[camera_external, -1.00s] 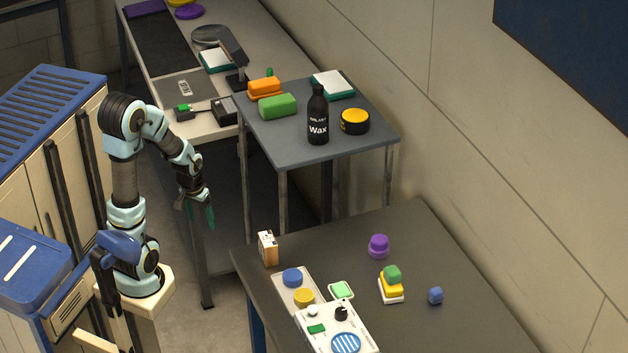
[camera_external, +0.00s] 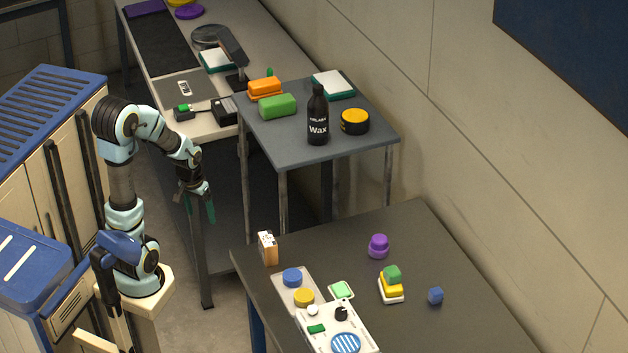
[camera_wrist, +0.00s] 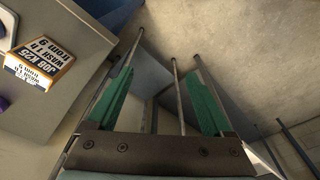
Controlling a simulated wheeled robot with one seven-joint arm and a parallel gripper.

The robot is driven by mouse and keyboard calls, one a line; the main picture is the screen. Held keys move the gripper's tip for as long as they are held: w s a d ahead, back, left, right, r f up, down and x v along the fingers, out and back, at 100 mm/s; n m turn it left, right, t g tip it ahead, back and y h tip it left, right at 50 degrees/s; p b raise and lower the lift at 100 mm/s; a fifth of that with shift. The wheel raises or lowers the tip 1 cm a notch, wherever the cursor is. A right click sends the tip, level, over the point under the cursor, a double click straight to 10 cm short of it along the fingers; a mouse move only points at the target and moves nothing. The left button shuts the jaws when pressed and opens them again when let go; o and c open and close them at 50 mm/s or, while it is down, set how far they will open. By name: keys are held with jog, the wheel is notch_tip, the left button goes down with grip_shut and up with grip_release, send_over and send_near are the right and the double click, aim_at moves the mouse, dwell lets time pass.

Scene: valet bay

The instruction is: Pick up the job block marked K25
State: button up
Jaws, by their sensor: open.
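The job block marked K25 (camera_wrist: 42,60) shows at the left of the wrist view, with "JOB K25" and "WASH 1h from 9" on its orange and white face. My gripper (camera_external: 200,214) is open and empty, hanging in the air to the left of that table, apart from the block. In the wrist view its green fingers (camera_wrist: 162,100) are spread, with only floor and table legs between them.
The dark near table (camera_external: 420,235) holds a tray with blue and yellow discs (camera_external: 291,277), a control panel (camera_external: 346,343), a purple knob (camera_external: 378,247), stacked blocks (camera_external: 391,286) and a blue cube (camera_external: 435,296). A grey table (camera_external: 280,147) with a wax bottle (camera_external: 318,118) stands behind.

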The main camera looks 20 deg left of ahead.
notch_tip(320, 180, up, 3)
jog(key=m+t+y, duration=0.9)
jog(key=m, duration=1.8)
send_over(274, 251)
jog(key=s+d, duration=0.3)
jog(key=f, duration=0.6)
jog(key=shift+w+a+f, duration=0.15)
jog(key=shift+a+f, duration=0.05)
jog(key=shift+f, duration=0.05)
jog(key=shift+w+a+f, duration=0.1)
jog(key=shift+f, duration=0.2)
jog(key=shift+n, duration=0.3)
jog(key=p+x, duration=0.1)
jog(key=x, duration=0.4)
jog(key=shift+a+f+p, duration=0.1)
jog(key=shift+a+p, duration=0.05)
jog(key=shift+p, duration=0.2)
jog(key=x, duration=0.1)
jog(key=p+x, duration=0.1)
jog(key=x, duration=0.1)
jog(key=a+p+x, duration=0.1)
jog(key=shift+a+f, duration=0.1)
jog(key=shift+a, duration=0.05)
jog(key=shift+w+a+f, duration=0.1)
jog(key=shift+w+f, duration=0.05)
jog(key=shift+f, duration=0.05)
jog(key=shift+c, duration=0.2)
